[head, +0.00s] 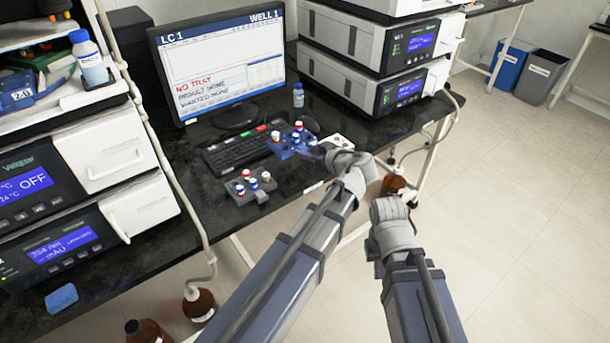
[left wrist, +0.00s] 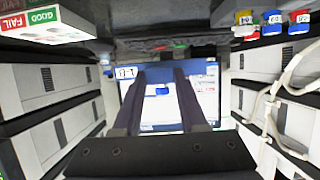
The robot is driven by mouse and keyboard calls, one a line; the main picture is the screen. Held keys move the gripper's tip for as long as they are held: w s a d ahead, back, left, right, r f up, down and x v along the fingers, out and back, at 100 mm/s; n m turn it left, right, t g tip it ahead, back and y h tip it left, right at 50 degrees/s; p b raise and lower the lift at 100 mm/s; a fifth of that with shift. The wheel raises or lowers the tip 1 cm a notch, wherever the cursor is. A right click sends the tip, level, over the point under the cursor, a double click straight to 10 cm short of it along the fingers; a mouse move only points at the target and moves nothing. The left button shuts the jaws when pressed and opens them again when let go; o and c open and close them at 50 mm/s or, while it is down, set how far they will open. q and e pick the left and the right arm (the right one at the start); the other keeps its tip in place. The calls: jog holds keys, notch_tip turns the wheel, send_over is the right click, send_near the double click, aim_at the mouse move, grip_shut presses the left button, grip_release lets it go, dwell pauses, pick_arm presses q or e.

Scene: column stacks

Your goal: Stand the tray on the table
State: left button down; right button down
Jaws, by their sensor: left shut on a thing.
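A blue tray (head: 284,152) holding several capped vials is above or on the black table (head: 190,230), just right of the keyboard; I cannot tell whether it touches the tabletop. My left gripper (head: 318,151) reaches to its right end and is shut on it. In the left wrist view my two dark fingers (left wrist: 160,82) point toward the monitor, with a small blue patch between them; most of the tray does not show there. My right arm ends right of the table edge; its fingers are hidden.
A grey rack (head: 259,197) with several vials stands near the front edge, and a keyboard (head: 225,153) lies behind it. A white box with coloured labels (left wrist: 45,20) sits close by. The monitor (head: 225,65) reads "NO TRAY".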

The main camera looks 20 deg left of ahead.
aim_at(307, 177)
pick_arm(q)
jog(key=shift+f+b, duration=3.3)
jog(key=shift+f, duration=0.6)
jog(key=shift+r, duration=0.15)
jog(key=shift+c, duration=2.3)
grip_release()
jog(key=shift+r+p, duration=0.1)
jog(key=shift+p, duration=0.2)
